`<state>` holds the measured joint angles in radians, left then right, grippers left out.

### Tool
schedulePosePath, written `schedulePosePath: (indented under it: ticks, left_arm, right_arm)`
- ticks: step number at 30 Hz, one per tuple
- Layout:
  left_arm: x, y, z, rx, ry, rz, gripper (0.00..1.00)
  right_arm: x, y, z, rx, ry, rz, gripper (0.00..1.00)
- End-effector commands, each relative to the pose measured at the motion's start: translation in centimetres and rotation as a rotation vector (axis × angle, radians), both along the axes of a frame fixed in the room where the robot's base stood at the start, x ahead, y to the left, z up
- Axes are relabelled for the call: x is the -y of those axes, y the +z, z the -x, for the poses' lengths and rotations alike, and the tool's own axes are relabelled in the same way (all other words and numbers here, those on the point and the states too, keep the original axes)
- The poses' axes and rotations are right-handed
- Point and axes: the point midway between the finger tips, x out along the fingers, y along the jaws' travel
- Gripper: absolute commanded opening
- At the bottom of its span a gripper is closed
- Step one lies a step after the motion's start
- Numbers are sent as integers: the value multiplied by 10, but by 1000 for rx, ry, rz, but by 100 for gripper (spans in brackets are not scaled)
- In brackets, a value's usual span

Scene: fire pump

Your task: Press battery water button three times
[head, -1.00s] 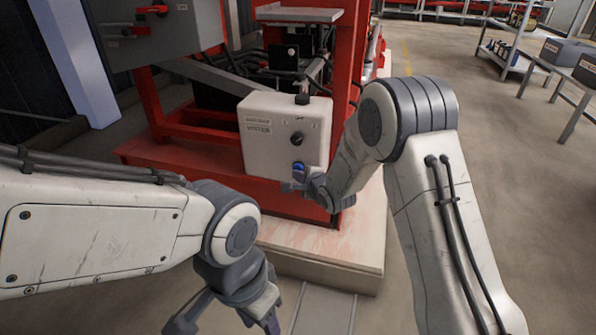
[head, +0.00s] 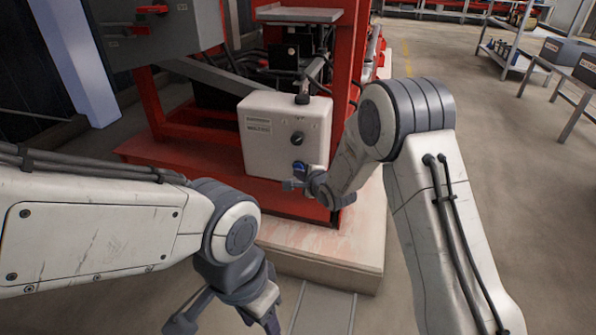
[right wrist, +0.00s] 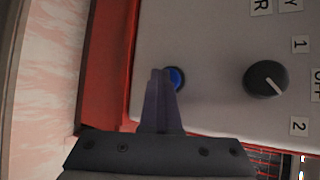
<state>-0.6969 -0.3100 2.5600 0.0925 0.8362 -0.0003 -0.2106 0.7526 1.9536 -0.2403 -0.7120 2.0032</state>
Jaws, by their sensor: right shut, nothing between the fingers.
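The white battery water box (head: 262,150) is mounted on the red pump frame. Its blue button (head: 299,166) is low on the front face, below a black knob (head: 297,138). In the right wrist view the blue button (right wrist: 177,78) shows just right of the fingertips, partly covered by them. My right gripper (head: 289,184) is shut and empty, with its tips in front of the box by the button; I cannot tell whether they touch it. The shut fingers also show in the right wrist view (right wrist: 160,76). My left gripper (head: 224,326) is open, low in the head view, away from the box.
The red frame (head: 348,60) and its pale plinth (head: 325,255) surround the box. A grey cabinet (head: 160,40) hangs at upper left. Shelving and a bench with boxes (head: 565,52) stand at far right.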

Motion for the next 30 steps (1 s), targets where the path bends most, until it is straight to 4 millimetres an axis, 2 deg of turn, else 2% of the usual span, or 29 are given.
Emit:
schedulePosePath:
  ticks: [14,25,30]
  left_arm:
    - [0,2,0,0,0,0,50]
    - [0,2,0,0,0,0,50]
    - [0,2,0,0,0,0,50]
  right_arm:
    - [-7,1,22,1,1,-1,0]
    - [-8,1,24,0,0,0,0]
    - [-14,1,38,0,3,-1,0]
